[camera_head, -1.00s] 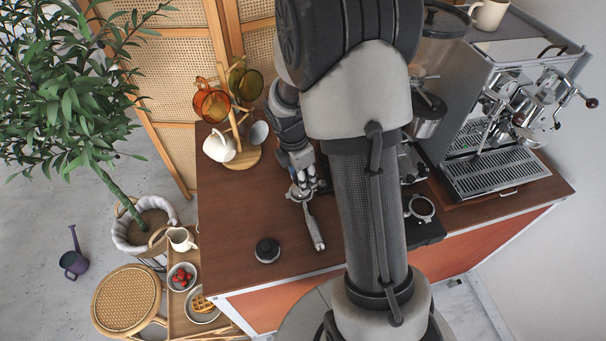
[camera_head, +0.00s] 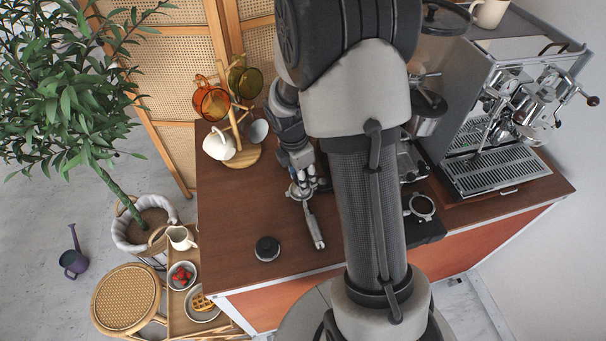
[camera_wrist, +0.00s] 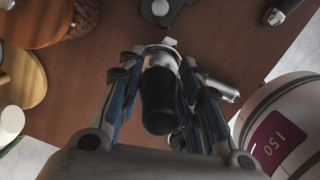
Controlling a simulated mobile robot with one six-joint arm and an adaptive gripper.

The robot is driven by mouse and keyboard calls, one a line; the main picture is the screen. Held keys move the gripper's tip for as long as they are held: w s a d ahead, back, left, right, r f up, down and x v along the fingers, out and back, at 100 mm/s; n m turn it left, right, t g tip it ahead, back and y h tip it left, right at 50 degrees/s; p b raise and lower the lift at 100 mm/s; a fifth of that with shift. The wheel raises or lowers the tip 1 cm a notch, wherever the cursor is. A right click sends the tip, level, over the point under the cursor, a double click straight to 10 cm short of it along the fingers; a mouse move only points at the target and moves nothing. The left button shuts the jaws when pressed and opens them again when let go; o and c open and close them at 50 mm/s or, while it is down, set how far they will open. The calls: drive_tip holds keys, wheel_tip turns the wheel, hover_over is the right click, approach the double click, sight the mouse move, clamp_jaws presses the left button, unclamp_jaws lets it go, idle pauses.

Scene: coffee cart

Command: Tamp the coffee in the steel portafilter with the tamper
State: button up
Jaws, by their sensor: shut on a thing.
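My gripper (camera_head: 302,180) is over the wooden counter. In the wrist view my gripper (camera_wrist: 160,72) is shut on the tamper (camera_wrist: 158,105), whose dark, rounded handle sits between the fingers. The steel portafilter (camera_head: 313,228) lies on the counter under my gripper, its handle pointing toward the front edge. In the wrist view the portafilter's handle (camera_wrist: 222,89) shows to the right of the fingers. The tamper is over the portafilter's basket, but the fingers hide the coffee, and I cannot tell whether the tamper's base touches it.
A small round black object (camera_head: 267,249) stands near the counter's front left. A wooden mug tree (camera_head: 240,150) with cups is behind my gripper, to the left. Another portafilter (camera_head: 421,208) and the espresso machine (camera_head: 500,125) are to the right. The left counter is mostly clear.

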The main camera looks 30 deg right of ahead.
drive_tip(key=shift+f, duration=0.35)
drive_tip(key=shift+s+f, duration=0.1)
drive_tip(key=shift+f, duration=0.2)
idle(2.4)
drive_tip(key=shift+r+p, duration=0.2)
drive_tip(key=shift+p, duration=0.25)
drive_tip(key=shift+r+p, duration=1.35)
drive_tip(key=shift+r, duration=0.05)
drive_tip(key=shift+r, duration=0.1)
wheel_tip(320, 180, up, 5)
drive_tip(key=p, duration=0.5)
